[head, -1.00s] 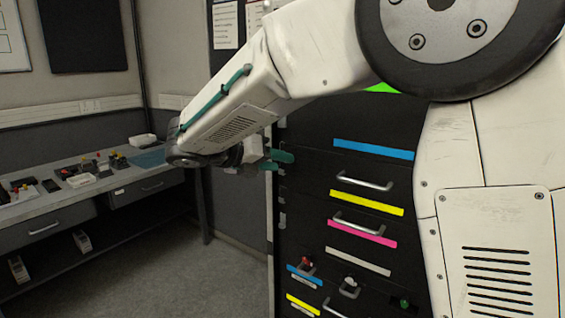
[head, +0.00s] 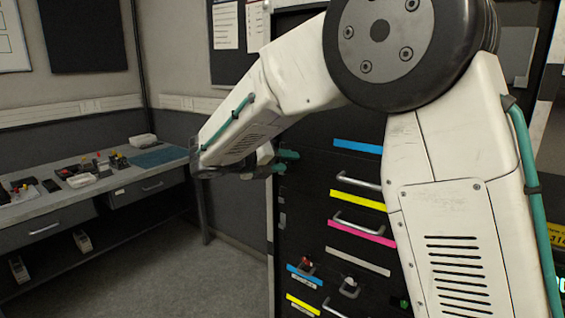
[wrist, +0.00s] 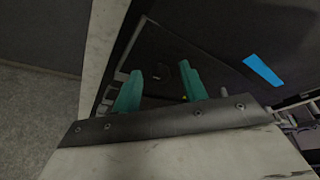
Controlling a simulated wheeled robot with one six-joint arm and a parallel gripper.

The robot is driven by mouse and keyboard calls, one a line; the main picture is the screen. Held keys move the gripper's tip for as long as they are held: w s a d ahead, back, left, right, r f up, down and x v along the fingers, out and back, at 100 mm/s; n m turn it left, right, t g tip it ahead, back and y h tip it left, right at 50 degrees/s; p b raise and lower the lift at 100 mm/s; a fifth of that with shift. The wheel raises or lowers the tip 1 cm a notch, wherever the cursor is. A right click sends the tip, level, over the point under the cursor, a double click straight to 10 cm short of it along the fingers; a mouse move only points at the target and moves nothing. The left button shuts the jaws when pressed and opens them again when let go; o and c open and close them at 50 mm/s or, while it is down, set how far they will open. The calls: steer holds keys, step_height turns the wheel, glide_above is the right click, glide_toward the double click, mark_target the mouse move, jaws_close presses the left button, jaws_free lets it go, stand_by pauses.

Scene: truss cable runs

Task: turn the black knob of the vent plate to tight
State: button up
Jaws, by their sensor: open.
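My gripper (head: 283,161) has teal fingers. In the head view it points at the left part of the dark cabinet front. In the wrist view its two fingers (wrist: 160,76) stand apart with nothing held between them. Behind them is a dark panel (wrist: 160,55) with small dark details near the right fingertip. I cannot make out a black knob or a vent plate for certain in either view. My arm covers part of the cabinet in the head view.
The dark cabinet has a blue label (head: 357,146), a yellow label (head: 357,200), a pink label (head: 361,233) and metal handles. A red knob (head: 305,264) is low on it. A workbench (head: 70,205) with small items stands left. Floor (head: 190,275) between them is clear.

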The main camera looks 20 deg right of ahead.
jaws_close()
steer(key=m+y, duration=0.1)
steer(key=m+t, duration=0.1)
steer(key=m, duration=0.1)
steer(key=shift+s+d+r+y, duration=0.1)
steer(key=shift+s+r+y, duration=0.1)
steer(key=shift+y, duration=0.2)
steer(key=m+t+y, duration=0.1)
steer(key=m+t, duration=0.1)
steer(key=m, duration=0.1)
steer(key=shift+s+d, duration=0.1)
steer(key=shift+d, duration=0.05)
steer(key=m+t, duration=0.1)
steer(key=m+y, duration=0.1)
steer(key=m, duration=0.1)
steer(key=shift+s+d+t, duration=0.1)
steer(key=shift+s+t, duration=0.1)
steer(key=shift+t, duration=0.2)
steer(key=shift+s+d+f+m+t+y, duration=0.1)
steer(key=shift+m+t+y, duration=0.15)
steer(key=shift+m+t, duration=0.4)
steer(key=shift+f+m+t+y, duration=0.1)
steer(key=shift+m+t+y, duration=0.15)
steer(key=shift+m, duration=0.7)
